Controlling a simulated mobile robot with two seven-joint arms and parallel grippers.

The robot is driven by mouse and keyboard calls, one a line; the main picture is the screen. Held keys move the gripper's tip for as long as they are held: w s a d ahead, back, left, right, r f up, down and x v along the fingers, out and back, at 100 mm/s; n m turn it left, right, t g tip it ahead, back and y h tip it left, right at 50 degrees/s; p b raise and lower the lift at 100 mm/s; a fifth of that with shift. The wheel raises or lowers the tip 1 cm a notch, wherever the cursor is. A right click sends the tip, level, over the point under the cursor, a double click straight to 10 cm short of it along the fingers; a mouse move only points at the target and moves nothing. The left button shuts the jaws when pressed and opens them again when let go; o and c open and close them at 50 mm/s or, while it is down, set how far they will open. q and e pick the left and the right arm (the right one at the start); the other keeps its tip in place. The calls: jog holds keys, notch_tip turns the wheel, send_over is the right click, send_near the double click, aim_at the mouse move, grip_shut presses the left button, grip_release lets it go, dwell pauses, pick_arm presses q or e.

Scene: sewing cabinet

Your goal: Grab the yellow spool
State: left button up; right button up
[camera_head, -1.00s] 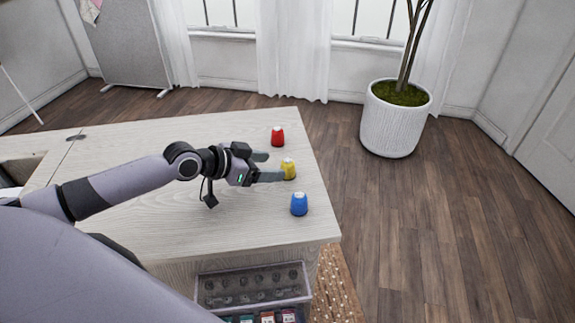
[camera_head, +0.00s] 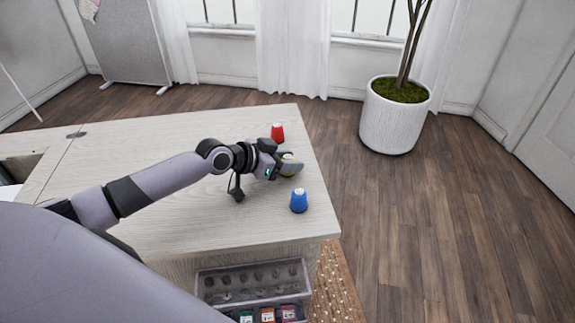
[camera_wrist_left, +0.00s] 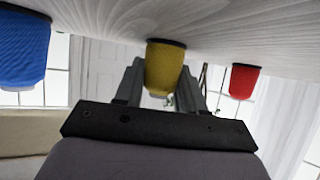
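The yellow spool (camera_wrist_left: 165,66) stands upright on the tabletop between the two fingers of my left gripper (camera_wrist_left: 163,85). The wrist view is upside down, so the spool hangs from the top there. In the head view the left gripper (camera_head: 290,165) reaches from the left around the spool, and its fingers hide most of the spool. The fingers are close to its sides; whether they press on it cannot be told. My right gripper is not in view.
A red spool (camera_head: 277,133) stands behind the gripper and a blue spool (camera_head: 299,201) in front, both close by on the light wooden tabletop (camera_head: 200,225). The table's right edge is near. A clear organizer box (camera_head: 255,282) is below the front edge.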

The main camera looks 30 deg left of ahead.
pick_arm(q)
jog(key=shift+c, duration=1.1)
